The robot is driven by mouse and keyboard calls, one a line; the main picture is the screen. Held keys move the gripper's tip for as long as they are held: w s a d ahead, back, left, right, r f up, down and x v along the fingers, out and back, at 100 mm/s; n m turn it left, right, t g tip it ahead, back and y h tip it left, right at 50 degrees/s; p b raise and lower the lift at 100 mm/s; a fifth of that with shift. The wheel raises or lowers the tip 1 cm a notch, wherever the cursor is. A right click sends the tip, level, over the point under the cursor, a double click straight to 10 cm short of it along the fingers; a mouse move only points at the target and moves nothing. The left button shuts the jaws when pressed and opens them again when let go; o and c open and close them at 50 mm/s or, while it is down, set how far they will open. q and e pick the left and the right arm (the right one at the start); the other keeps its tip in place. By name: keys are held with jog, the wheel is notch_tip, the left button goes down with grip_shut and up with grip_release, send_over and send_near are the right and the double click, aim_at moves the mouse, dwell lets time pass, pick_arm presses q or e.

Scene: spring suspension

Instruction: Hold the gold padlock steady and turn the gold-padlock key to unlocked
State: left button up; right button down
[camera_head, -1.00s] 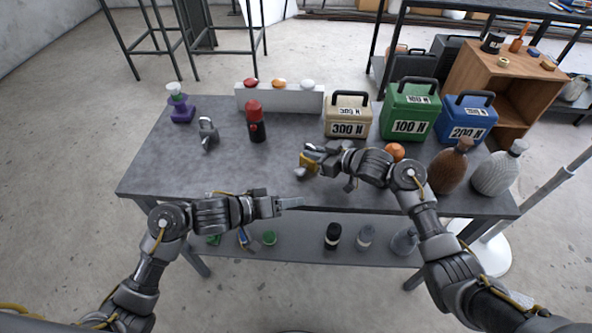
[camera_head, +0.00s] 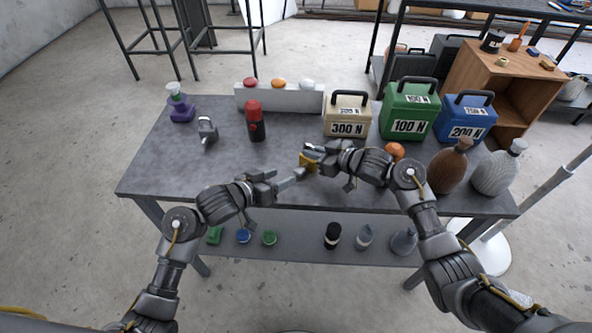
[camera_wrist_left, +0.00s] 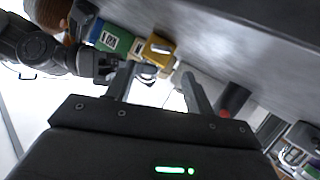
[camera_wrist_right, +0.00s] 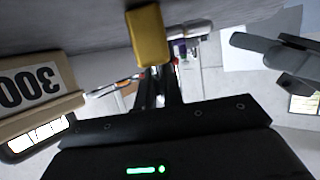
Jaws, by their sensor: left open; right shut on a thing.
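The gold padlock (camera_head: 306,162) is held just above the table, near the middle of its front part. My right gripper (camera_head: 317,154) is shut on it, coming from the right. The padlock also shows in the left wrist view (camera_wrist_left: 158,50) beyond the fingers, and in the right wrist view (camera_wrist_right: 148,36) at the fingertips. My left gripper (camera_head: 298,175) is open, just to the lower left of the padlock; in its wrist view the padlock appears between and beyond the spread fingers. I cannot make out the key clearly in any view.
A grey padlock (camera_head: 207,130) and a red-capped black cylinder (camera_head: 255,125) stand to the left. A panel with coloured buttons (camera_head: 280,98) is at the back. Tan (camera_head: 346,116), green (camera_head: 409,112) and blue (camera_head: 467,118) cases stand back right. The table's front left is clear.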

aim_at(300, 169)
pick_arm(q)
jog(key=x, duration=0.7)
jog(key=shift+w+d, duration=0.15)
jog(key=shift+w, duration=0.1)
jog(key=shift+c, duration=0.2)
